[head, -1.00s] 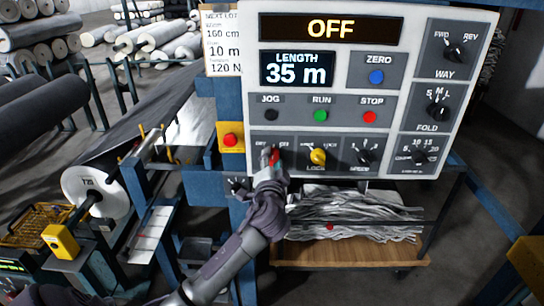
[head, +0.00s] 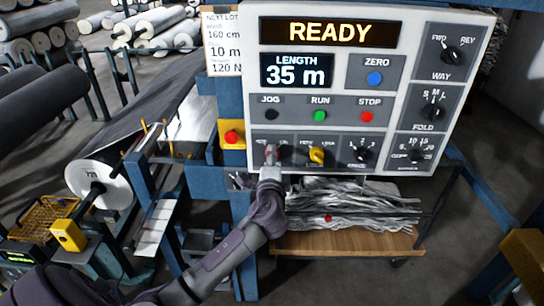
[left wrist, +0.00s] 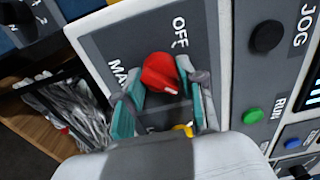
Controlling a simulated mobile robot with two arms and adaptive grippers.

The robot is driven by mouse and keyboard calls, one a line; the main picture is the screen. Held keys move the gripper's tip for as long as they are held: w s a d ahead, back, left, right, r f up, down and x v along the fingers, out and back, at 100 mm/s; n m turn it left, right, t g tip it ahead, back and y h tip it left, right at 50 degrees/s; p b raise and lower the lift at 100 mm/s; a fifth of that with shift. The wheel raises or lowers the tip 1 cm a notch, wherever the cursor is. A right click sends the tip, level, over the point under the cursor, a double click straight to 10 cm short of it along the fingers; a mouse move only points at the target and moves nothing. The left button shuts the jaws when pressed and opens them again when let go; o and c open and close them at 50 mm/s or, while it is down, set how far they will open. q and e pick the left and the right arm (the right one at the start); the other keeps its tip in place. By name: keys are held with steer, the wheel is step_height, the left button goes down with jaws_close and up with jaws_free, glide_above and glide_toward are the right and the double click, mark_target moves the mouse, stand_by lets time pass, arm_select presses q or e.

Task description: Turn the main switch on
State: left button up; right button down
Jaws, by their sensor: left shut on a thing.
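The main switch is a red knob (left wrist: 160,72) on a dark plate of the control panel (head: 485,60). In the left wrist view OFF is printed above it and part of MAIN to its left. A small white mark on the knob lies at its lower right, on the side away from OFF. My left gripper (head: 270,154) is shut on the knob, with a teal-padded finger (left wrist: 128,112) on either side. In the head view the gripper largely hides the knob. The panel display (head: 330,32) reads READY. My right gripper is not in view.
A yellow knob (head: 316,154) sits just right of the main switch. Above are JOG, green RUN (head: 320,115) and red STOP (head: 366,117) buttons. A red button on a yellow box (head: 232,138) is close on the left. A shelf (head: 345,242) with grey strips is below.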

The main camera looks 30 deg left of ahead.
arm_select(q)
steer(key=shift+f, duration=0.1)
stand_by(0.3)
steer(key=o, duration=1.2)
steer(key=shift+c, duration=0.2)
steer(key=v, duration=1.2)
